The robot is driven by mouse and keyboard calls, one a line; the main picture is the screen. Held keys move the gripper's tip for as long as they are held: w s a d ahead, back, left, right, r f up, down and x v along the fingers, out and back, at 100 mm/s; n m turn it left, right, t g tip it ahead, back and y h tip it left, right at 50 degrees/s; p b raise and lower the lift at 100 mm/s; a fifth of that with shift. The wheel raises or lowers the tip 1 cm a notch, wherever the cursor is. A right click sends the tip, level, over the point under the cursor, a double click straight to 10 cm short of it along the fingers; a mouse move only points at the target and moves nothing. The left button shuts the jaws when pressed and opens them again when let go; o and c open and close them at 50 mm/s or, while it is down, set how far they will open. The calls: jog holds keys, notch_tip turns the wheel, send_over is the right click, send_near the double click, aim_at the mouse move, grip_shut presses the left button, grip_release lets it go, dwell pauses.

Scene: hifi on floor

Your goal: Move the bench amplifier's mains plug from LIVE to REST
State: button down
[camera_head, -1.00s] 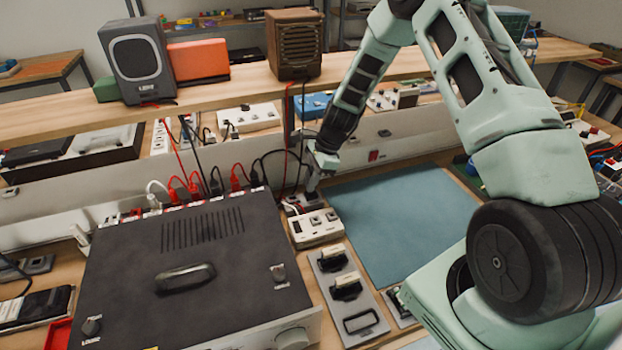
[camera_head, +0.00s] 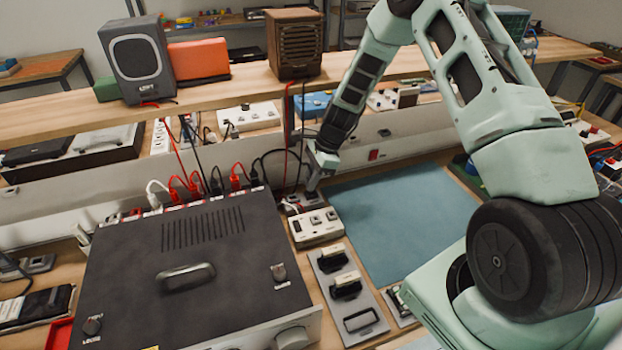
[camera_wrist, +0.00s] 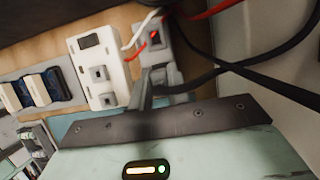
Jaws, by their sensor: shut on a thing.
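My gripper (camera_head: 312,188) points down behind the white socket block, close to the back right corner of the amplifier. In the wrist view its narrow fingers (camera_wrist: 147,92) are shut on a grey plug (camera_wrist: 166,76), with a black cable running off to the right. The plug is mostly hidden by the fingers in the head view. The black bench amplifier (camera_head: 185,255) fills the front left. The white socket block (camera_head: 317,227) stands beside it. A small grey socket unit with a red light (camera_wrist: 152,38) is next to the plug. I cannot read LIVE or REST, or tell whether the plug is seated.
A grey plate (camera_head: 362,322) with black-and-cream fittings lies in front of the socket block. A blue mat (camera_head: 405,220) to the right is clear. Red, white and black leads (camera_head: 195,185) crowd behind the amplifier. A wooden shelf (camera_head: 225,92) crosses above.

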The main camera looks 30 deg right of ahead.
jog(key=shift+f+b, duration=0.55)
jog(key=shift+f, duration=0.4)
dwell(0.8)
dwell(0.3)
jog(key=c, duration=1.3)
grip_release()
jog(key=shift+o, duration=0.2)
jog(key=a+p+v, duration=0.1)
jog(key=v, duration=2.1)
jog(key=shift+w+a+r+p, duration=0.3)
jog(key=shift+a+r, duration=0.05)
jog(key=shift+r, duration=0.1)
